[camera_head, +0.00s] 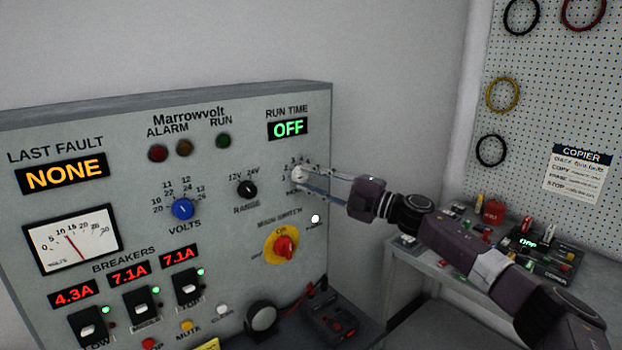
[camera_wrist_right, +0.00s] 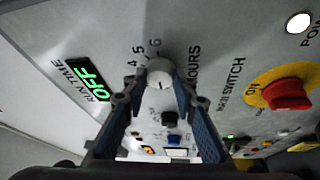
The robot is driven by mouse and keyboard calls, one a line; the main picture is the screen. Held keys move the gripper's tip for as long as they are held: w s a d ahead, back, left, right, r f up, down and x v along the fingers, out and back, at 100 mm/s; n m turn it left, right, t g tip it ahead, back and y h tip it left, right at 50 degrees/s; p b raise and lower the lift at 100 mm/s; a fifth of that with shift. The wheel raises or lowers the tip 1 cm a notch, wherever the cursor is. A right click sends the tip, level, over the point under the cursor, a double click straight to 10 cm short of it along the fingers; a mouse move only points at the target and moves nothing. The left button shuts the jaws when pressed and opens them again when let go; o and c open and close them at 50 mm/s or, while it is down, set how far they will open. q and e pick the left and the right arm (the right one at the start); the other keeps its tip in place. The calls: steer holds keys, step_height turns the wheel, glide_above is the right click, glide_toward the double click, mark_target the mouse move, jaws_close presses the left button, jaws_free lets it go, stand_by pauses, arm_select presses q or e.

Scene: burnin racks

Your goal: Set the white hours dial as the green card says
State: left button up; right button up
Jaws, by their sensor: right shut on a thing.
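The white hours dial (camera_head: 298,174) is a small round knob on the grey panel, below the RUN TIME display (camera_head: 288,128), which reads OFF in green. My right gripper (camera_head: 304,179) reaches in from the right and is shut on the dial. The wrist view also shows the dial (camera_wrist_right: 160,70) between the fingertips of my right gripper (camera_wrist_right: 160,88), with the numbers 4, 5 and 6 and the end of the word HOURS around it. I cannot tell where the dial's pointer stands. No green card shows in either view. My left gripper is not in view.
A black range knob (camera_head: 247,189), a blue volts knob (camera_head: 182,209) and a red main switch (camera_head: 285,247) on a yellow plate stick out near the dial. A bench (camera_head: 440,268) with small devices stands at the right, below a pegboard (camera_head: 545,100).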

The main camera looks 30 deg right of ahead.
stand_by(0.4)
steer(key=o, duration=1.2)
steer(key=shift+c, duration=0.2)
steer(key=shift+s, duration=0.15)
steer(key=shift+s+d+f, duration=0.2)
steer(key=shift+s+d, duration=0.15)
steer(key=shift+s, duration=0.15)
steer(key=v, duration=1)
steer(key=shift+s, duration=0.3)
steer(key=shift+d+r, duration=0.1)
steer(key=shift+r, duration=0.05)
